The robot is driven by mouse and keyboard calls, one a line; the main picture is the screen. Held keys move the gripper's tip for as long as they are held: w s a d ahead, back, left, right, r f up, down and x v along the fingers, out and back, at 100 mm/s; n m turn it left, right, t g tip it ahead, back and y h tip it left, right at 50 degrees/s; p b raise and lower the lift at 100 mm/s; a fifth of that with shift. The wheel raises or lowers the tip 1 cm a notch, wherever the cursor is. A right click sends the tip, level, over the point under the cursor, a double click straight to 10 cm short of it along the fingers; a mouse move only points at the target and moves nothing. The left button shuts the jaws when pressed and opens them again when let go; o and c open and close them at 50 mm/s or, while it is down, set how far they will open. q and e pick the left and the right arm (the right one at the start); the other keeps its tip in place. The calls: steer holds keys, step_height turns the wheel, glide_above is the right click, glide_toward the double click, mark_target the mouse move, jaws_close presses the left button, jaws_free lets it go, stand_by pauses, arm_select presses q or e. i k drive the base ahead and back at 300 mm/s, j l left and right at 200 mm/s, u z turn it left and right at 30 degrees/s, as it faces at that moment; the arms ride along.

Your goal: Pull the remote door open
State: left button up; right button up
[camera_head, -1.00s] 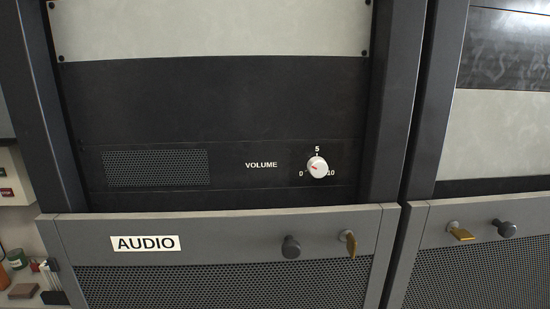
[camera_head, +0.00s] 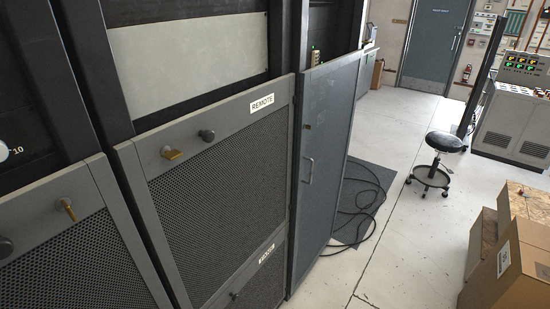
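The remote door (camera_head: 218,196) is a grey-framed panel with dark perforated mesh, in the middle left of the head view. A white REMOTE label (camera_head: 262,103) sits at its upper right corner. A dark round knob (camera_head: 207,135) and a brass latch handle (camera_head: 172,154) stick out near its upper left corner. The latch handle points sideways. The door looks shut in its rack. Neither of my grippers is in view.
The audio rack's mesh door (camera_head: 75,250) is at the left. A grey cabinet door (camera_head: 325,150) stands right of the remote door. Black cable (camera_head: 362,197) lies on a floor mat. A stool (camera_head: 444,145) and cardboard boxes (camera_head: 508,250) stand right, with clear floor between.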

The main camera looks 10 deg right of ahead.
mark_target(205, 214)
steer(key=i+l+u, duration=0.15)
steer(key=i+u, duration=0.25)
steer(key=i+l+u, duration=0.4)
steer(key=j, duration=0.1)
